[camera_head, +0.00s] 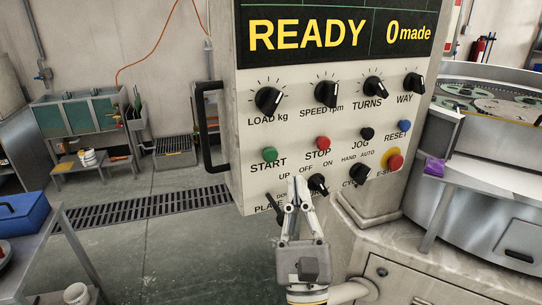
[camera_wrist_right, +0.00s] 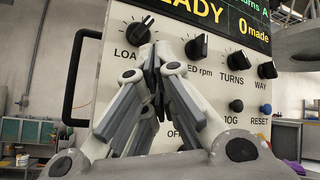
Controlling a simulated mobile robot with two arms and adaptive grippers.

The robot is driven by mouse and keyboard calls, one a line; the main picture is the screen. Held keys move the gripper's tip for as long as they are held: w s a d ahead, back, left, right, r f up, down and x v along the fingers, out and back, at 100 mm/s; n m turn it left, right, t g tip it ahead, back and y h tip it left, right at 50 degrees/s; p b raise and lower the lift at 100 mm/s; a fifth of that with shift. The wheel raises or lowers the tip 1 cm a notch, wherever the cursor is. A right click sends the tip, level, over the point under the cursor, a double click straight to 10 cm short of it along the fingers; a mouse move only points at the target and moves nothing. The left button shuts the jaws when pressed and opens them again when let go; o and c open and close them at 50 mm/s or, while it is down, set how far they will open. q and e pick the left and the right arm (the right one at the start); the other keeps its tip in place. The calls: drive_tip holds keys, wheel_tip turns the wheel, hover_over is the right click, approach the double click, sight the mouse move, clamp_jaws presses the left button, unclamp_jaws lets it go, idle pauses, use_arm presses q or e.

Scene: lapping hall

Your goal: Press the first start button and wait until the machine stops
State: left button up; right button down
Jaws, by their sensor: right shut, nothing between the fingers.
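The control panel (camera_head: 222,150) fills the middle of the head view. Its display (camera_head: 330,32) reads READY and 0 made. The green START button (camera_head: 270,154) is at the left of the button row, with the red STOP button (camera_head: 323,142) to its right. My right gripper (camera_head: 297,182) is shut and empty, its fingertips in front of the panel below START and STOP. Whether it touches the panel I cannot tell. In the wrist view the shut fingers (camera_wrist_right: 152,100) hide START and STOP. My left gripper is not in view.
Dials for load, speed, turns and way (camera_head: 405,86) sit above the buttons. A red-on-yellow E-STOP (camera_head: 394,162) is at the lower right. The round lapping machine (camera_head: 478,158) stands right of the panel. A blue box (camera_head: 22,212) is on a table at left.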

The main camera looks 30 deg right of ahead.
sight(274, 165)
drive_tip(key=shift+w, duration=0.1)
drive_tip(key=w+d+p, duration=0.1)
drive_tip(key=w, duration=0.7)
drive_tip(key=shift+w, duration=0.3)
drive_tip(key=shift+d, duration=0.15)
idle(1.1)
drive_tip(key=shift+w, duration=0.45)
